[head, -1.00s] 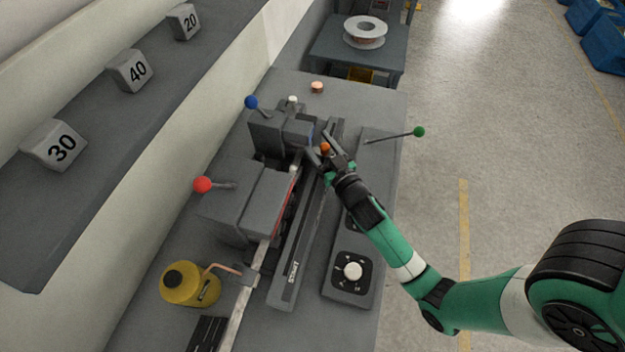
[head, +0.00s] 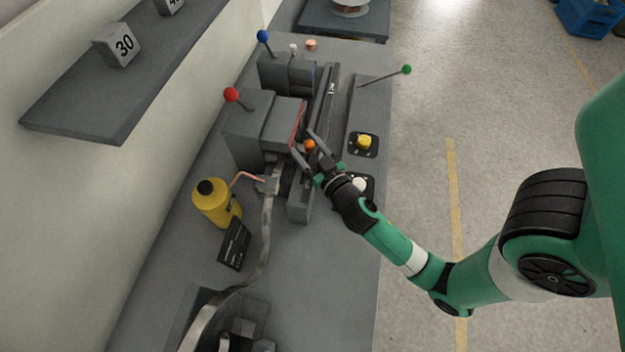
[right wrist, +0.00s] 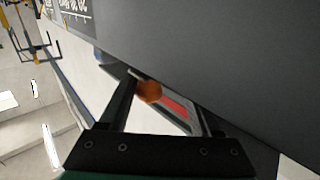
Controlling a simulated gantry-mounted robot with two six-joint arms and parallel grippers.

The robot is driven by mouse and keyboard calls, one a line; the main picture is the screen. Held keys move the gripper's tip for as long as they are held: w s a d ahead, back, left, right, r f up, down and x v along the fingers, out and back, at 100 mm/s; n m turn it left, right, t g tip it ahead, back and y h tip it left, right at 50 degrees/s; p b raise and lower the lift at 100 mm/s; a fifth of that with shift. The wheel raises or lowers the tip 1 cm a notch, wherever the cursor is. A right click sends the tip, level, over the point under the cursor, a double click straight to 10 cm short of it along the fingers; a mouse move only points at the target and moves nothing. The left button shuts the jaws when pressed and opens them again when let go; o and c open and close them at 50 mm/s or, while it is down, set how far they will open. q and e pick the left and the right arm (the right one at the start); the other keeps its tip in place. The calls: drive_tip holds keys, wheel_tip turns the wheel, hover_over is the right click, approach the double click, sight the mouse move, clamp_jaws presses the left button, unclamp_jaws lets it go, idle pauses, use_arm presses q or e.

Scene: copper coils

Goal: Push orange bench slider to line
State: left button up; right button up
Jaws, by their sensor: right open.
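The orange slider knob (head: 309,145) stands on the long dark rail (head: 326,108) of the bench, beside the block with the red-knobbed lever. My right gripper (head: 302,141) is at the knob, open, with one finger on either side of it. In the right wrist view the knob (right wrist: 149,92) shows between the spread fingers, closer to the left one; I cannot tell whether they touch it. A small pale marking shows near the far end of the rail; the target line cannot be made out. My left gripper is not in view.
The red-knobbed lever (head: 232,95) and blue-knobbed lever (head: 263,37) stand left of the rail. A green-knobbed lever (head: 406,70), yellow knob (head: 364,142) and white dial (head: 359,185) are on its right. A yellow bottle (head: 213,203) and a metal strip (head: 266,225) are nearer.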

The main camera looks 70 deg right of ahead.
sight(310, 150)
drive_tip(key=b+v, duration=0.2)
drive_tip(key=v, duration=0.6)
drive_tip(key=shift+s+d+f+b, duration=0.15)
drive_tip(key=shift+b, duration=0.25)
drive_tip(key=shift+s, duration=0.25)
drive_tip(key=b+x, duration=0.1)
drive_tip(key=x, duration=0.5)
drive_tip(key=b+x, duration=0.1)
drive_tip(key=x, duration=0.2)
drive_tip(key=shift+w+a+b, duration=0.25)
drive_tip(key=shift+w+b, duration=0.05)
drive_tip(key=shift+w, duration=0.05)
drive_tip(key=shift+f, duration=0.1)
clamp_jaws()
idle(0.6)
